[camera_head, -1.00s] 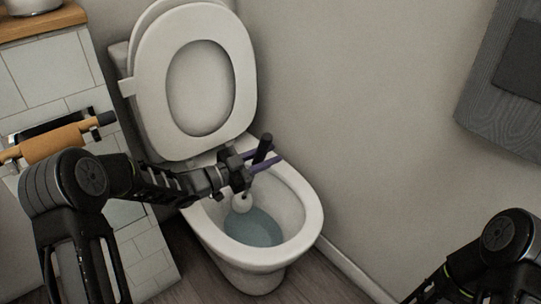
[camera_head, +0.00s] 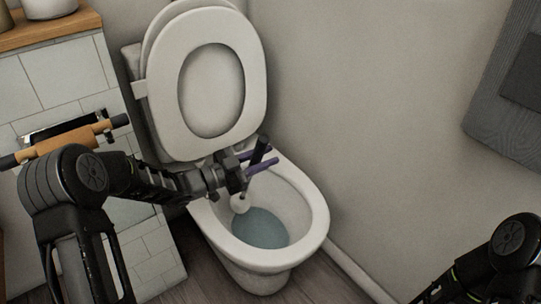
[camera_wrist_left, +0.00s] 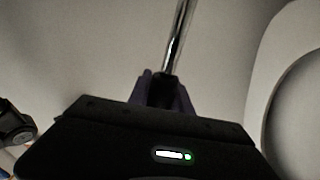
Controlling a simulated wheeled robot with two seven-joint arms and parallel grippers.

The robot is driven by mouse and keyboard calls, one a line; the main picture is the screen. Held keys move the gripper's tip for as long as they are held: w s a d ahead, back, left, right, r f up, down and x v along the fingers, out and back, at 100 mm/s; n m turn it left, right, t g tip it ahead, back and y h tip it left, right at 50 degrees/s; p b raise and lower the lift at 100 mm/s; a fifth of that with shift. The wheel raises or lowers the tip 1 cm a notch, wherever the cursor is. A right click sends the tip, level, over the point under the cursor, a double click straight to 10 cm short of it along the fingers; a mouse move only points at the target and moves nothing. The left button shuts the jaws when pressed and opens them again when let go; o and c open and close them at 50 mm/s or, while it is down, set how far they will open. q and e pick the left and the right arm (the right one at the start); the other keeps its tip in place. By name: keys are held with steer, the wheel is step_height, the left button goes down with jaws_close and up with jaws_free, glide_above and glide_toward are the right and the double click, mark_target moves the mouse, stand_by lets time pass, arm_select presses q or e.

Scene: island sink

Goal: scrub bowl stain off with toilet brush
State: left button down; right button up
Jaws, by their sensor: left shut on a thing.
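The toilet bowl (camera_head: 315,219) stands open, with its seat (camera_head: 258,85) and lid raised and bluish water (camera_head: 262,229) in the bottom. My left gripper (camera_head: 258,164) is above the bowl's back left part and is shut on the toilet brush (camera_head: 262,146). The brush's dark handle top sticks up from the purple fingers. Its white head (camera_head: 240,204) hangs down inside the bowl, near the left inner wall; I cannot tell if it touches. In the left wrist view the brush's shiny shaft (camera_wrist_left: 180,35) runs up from between the fingers (camera_wrist_left: 163,92). No stain is clearly visible. My right gripper is out of view.
A grey towel (camera_head: 510,90) hangs on the right wall. The floor is visible in front of the toilet.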

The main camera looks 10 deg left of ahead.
mark_target(254, 157)
arm_select(q)
steer(key=shift+a+r, duration=0.1)
steer(key=shift+a, duration=0.05)
steer(key=shift+s+a+r+p, duration=0.2)
steer(key=shift+s+a+p, duration=0.1)
steer(key=shift+a, duration=0.15)
steer(key=shift+s+a+r+p, duration=0.15)
steer(key=shift+s+a, duration=0.15)
steer(key=shift+a, duration=0.1)
steer(key=shift+s+a, duration=0.15)
steer(key=shift+a, duration=0.15)
steer(key=shift+f, duration=0.1)
steer(key=shift+x, duration=0.8)
